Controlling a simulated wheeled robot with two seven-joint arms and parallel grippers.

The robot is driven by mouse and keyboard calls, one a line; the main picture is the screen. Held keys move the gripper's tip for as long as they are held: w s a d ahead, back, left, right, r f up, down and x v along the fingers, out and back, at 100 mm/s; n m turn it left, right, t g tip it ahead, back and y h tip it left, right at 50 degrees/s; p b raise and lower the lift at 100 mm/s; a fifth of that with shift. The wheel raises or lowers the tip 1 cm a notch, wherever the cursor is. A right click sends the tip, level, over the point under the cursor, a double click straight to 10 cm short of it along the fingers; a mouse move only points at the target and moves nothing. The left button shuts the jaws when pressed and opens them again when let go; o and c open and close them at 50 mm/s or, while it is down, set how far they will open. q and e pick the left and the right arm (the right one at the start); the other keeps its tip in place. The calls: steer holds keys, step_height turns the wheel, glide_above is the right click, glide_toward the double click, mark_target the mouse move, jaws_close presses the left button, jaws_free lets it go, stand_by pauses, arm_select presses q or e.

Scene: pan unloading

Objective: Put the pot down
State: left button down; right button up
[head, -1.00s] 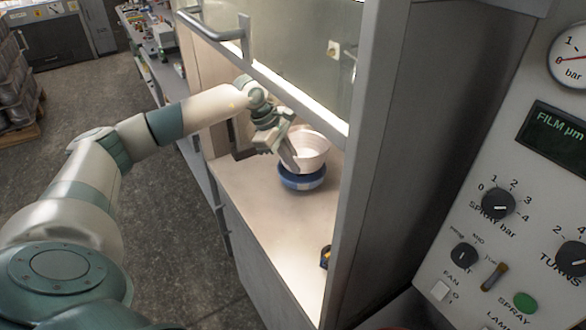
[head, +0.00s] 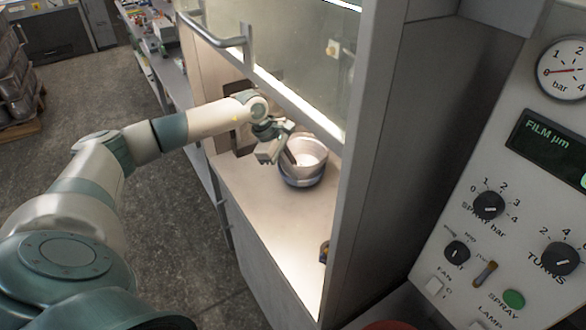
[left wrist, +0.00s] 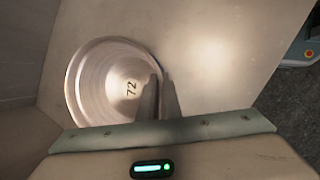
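The pot (head: 312,152) is a pale, round, open vessel inside the lit cabinet. It stands upright over a blue round stand (head: 301,182), of which only a lower band shows. Pot and stand look touching, but I cannot see the contact. My left gripper (head: 290,158) is at the pot's left rim, one finger inside the pot. In the left wrist view the pot (left wrist: 95,85) shows its ringed metal inside with "72" on the bottom. The fingers (left wrist: 159,98) straddle its wall and look closed on it. My right gripper is out of view.
The cabinet worktop (head: 270,215) is clear in front of the pot. A small dark object (head: 325,252) lies near the cabinet's right wall. The raised glass sash with its handle (head: 215,32) hangs above my arm. A control panel (head: 500,235) stands at the right.

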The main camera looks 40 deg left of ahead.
arm_select(q)
steer(key=c, duration=2)
jaws_free()
steer(key=shift+f, duration=0.25)
steer(key=shift+s, duration=0.1)
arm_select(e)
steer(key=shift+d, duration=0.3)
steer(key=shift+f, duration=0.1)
